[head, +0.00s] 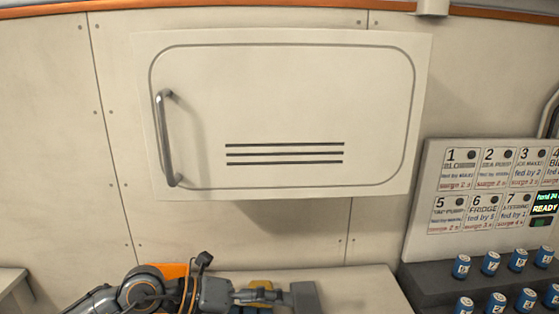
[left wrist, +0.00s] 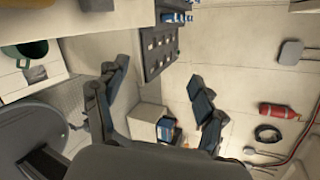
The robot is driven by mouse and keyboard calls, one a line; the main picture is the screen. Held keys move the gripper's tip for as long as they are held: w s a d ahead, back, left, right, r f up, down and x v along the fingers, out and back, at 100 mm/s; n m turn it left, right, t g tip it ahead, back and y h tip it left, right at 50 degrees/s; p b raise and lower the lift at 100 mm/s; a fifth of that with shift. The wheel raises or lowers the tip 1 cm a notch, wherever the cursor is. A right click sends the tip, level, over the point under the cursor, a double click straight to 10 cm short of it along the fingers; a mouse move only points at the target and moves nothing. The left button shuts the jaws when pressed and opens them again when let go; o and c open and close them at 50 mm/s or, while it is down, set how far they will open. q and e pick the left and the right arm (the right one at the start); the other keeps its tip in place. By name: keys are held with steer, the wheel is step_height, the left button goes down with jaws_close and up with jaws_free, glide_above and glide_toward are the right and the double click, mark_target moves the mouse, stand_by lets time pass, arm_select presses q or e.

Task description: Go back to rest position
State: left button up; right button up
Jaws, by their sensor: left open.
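My left gripper (head: 304,297) is low in the head view, at the end of my arm coming in from the bottom left. It is in front of a pale bench top and well below the wall locker. In the left wrist view the two dark fingers of my left gripper (left wrist: 157,78) stand wide apart with nothing between them. My right gripper is in neither view.
A cream locker door (head: 290,105) with a grey handle (head: 165,140) looks shut. A labelled panel (head: 495,185) and blue numbered cylinders (head: 490,262) are at right. The wrist view shows a red extinguisher (left wrist: 280,111) and a green mug-like container (left wrist: 25,52).

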arm_select(q)
steer(key=s+d+r+n+t+h, duration=0.25)
steer(key=d+r+h, duration=0.2)
steer(key=r, duration=0.25)
steer(key=w+a+r+n+t+y, duration=0.1)
steer(key=w+a+r+n+t, duration=0.15)
steer(key=n+t, duration=0.4)
steer(key=w+a+r+n+t+y, duration=0.1)
steer(key=a+n+t, duration=0.35)
steer(key=n, duration=0.25)
steer(key=s+a+f+n+g+y, duration=0.2)
steer(key=a+f+n+y, duration=1.35)
steer(key=f+n, duration=0.3)
steer(key=s+f+n+g, duration=0.1)
steer(key=s+f+g, duration=0.5)
steer(key=s+f, duration=0.4)
steer(key=s+f+n+g, duration=0.1)
steer(key=s+f+g, duration=0.5)
steer(key=s, duration=0.6)
steer(key=s+f+x, duration=0.1)
steer(key=s+x, duration=0.2)
steer(key=x, duration=1)
steer(key=s+x, duration=0.3)
steer(key=x, duration=0.9)
steer(key=s+a+f+g, duration=0.1)
steer(key=s+f, duration=0.7)
steer(key=s+a+f, duration=0.2)
steer(key=s+f, duration=0.7)
steer(key=shift+a+f+m+g, duration=0.25)
steer(key=shift+f+m+g, duration=0.1)
